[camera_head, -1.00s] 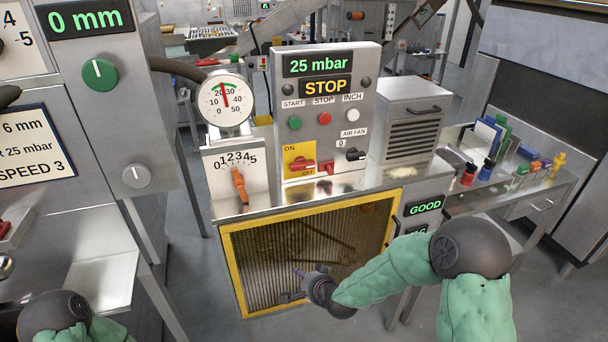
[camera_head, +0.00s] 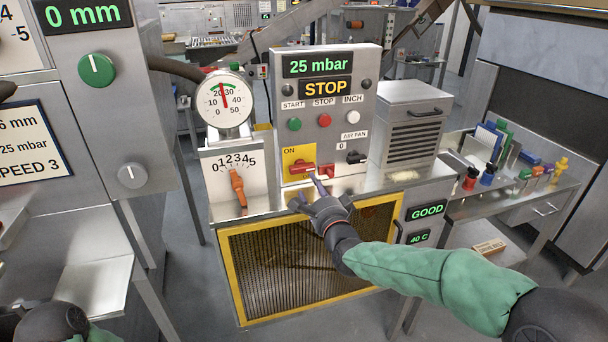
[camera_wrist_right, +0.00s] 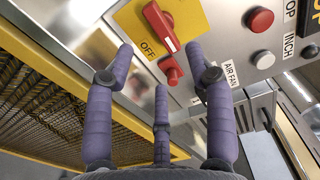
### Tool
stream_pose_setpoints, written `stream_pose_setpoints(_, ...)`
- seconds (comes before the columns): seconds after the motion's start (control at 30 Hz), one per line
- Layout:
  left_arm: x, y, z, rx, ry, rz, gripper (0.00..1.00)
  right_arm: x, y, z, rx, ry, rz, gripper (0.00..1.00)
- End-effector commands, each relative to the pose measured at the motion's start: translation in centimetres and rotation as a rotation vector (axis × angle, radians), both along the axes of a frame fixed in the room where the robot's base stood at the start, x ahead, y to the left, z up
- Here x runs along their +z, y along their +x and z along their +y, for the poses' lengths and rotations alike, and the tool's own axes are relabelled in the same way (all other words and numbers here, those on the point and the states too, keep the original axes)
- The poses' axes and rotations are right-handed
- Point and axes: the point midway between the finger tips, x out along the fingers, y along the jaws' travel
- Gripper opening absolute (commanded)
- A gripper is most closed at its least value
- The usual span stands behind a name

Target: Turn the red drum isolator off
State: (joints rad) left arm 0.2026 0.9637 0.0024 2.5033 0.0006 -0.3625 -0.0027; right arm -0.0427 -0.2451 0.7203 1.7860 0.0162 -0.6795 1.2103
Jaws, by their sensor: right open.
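The red drum isolator (camera_head: 301,169) sits on a yellow plate marked ON and OFF, low on the grey control panel (camera_head: 366,95). In the right wrist view its red handle (camera_wrist_right: 158,25) lies sideways along the panel and has a white mark at one end. A smaller red part (camera_wrist_right: 171,70) stands beside the plate. My right gripper (camera_head: 309,192) is open and empty just below and in front of the isolator. Its purple fingers are spread in the wrist view (camera_wrist_right: 165,80), apart from the handle. My left gripper is out of view.
A black air fan switch (camera_head: 355,157) is right of the isolator, with green, red and white buttons above. An orange lever (camera_head: 238,187) and gauge (camera_head: 224,101) stand left. A yellow-framed mesh guard (camera_head: 300,250) lies below. The displays read 25 mbar and STOP.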

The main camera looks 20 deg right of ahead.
Motion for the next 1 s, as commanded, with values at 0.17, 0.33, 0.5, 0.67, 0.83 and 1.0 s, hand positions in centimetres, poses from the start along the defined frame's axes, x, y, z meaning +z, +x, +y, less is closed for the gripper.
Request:
stream_pose_setpoints(0.17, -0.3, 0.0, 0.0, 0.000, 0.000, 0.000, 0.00, -0.1, 2.9, 0.1, 0.000, -0.001, 0.000, 0.54)
stream_pose_setpoints(0.33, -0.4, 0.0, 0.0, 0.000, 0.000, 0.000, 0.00, -0.2, 5.5, 0.2, 0.001, -0.001, 0.001, 0.54)
stream_pose_setpoints(0.5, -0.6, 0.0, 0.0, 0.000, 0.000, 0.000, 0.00, -0.1, 7.4, 0.3, 0.001, -0.001, 0.001, 0.54)
stream_pose_setpoints(0.67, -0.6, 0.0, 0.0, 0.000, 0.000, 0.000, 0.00, -0.1, 8.4, 0.3, 0.001, -0.001, 0.001, 0.54)
stream_pose_setpoints(0.83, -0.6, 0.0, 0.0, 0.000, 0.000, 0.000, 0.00, 0.0, 8.7, 0.3, 0.000, -0.001, 0.000, 0.54)
stream_pose_setpoints(1.0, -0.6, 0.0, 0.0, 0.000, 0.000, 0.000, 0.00, 0.0, 8.7, 0.3, 0.000, -0.001, 0.000, 0.54)
